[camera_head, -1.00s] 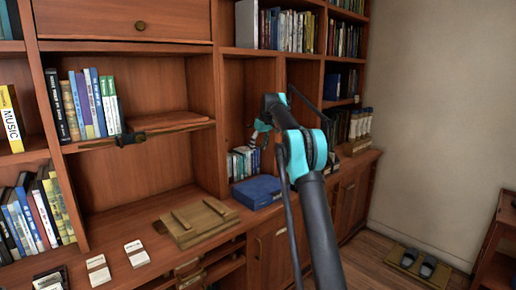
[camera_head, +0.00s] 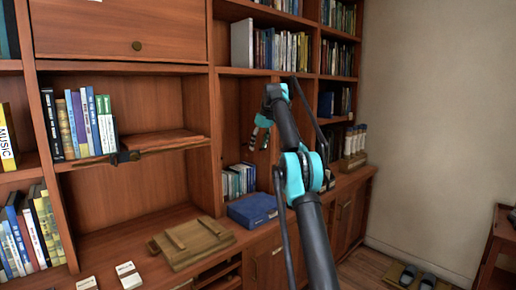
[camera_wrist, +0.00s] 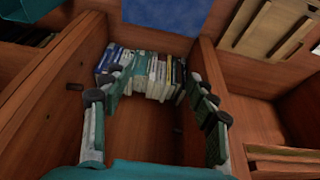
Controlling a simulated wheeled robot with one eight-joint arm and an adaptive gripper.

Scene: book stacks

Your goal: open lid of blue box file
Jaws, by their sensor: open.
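The blue box file (camera_head: 252,210) lies flat on the cabinet ledge in the head view, in front of a shelf bay, and its lid looks shut. Part of the blue box also shows at the top of the wrist view (camera_wrist: 178,14). My gripper (camera_head: 259,136) hangs in the air above and behind the box, in front of the shelf bay. In the wrist view my gripper (camera_wrist: 153,98) has its fingers spread wide with nothing between them. It is apart from the box.
A row of books (camera_head: 239,180) stands behind the box. A wooden box (camera_head: 190,243) lies left of it on the ledge. White cards (camera_head: 128,274) lie further left.

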